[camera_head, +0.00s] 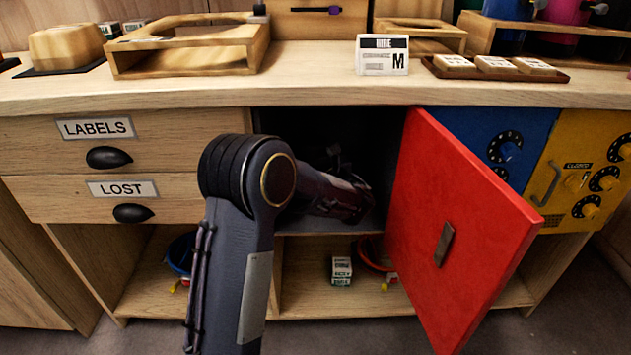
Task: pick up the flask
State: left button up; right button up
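I cannot make out a flask for certain. One arm of mine, seemingly the left, rises from the bottom left of centre and bends at its elbow into a dark open compartment (290,122). The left gripper's end of the arm lies in shadow inside it, and I cannot see its fingers or whether they hold anything. A red door (455,200) with a brown handle stands swung open on the right of the compartment. My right gripper is not in view.
Labelled drawers (75,190) are at left, with blue (480,125) and yellow (595,150) dial panels at right. The counter (300,88) holds wooden trays, an M card (382,58) and coloured containers (558,28). A small box (341,270) stands on the lower shelf.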

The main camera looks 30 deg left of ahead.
pick_arm(q)
jog(key=c, duration=1.5)
jog(key=shift+o, duration=0.2)
jog(key=shift+r, duration=0.1)
